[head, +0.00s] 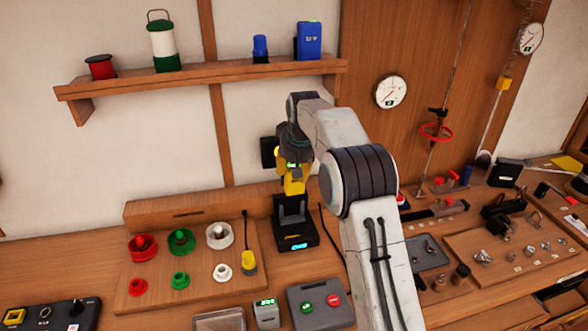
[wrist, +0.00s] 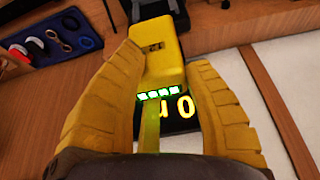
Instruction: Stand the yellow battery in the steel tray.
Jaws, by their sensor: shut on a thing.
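The yellow battery (head: 293,184) is upright between the fingers of my gripper (head: 293,170), directly above a black charger (head: 296,238) with a lit cyan display. I cannot tell whether the battery is seated in the charger or just clear of it. In the wrist view, the battery (wrist: 162,62) shows a black label and a row of green lights, and the two yellow fingers of my gripper (wrist: 155,100) close on its sides. A shallow pale-rimmed tray (head: 220,320), possibly the steel tray, is partly cut off at the bottom edge.
A wooden board (head: 190,285) with coloured spools and cups is left of the charger. A small grey device (head: 266,313) and a grey button box (head: 320,305) stand in front. A grey tray (head: 428,255) with small parts lies right of my arm. A shelf (head: 200,75) is above.

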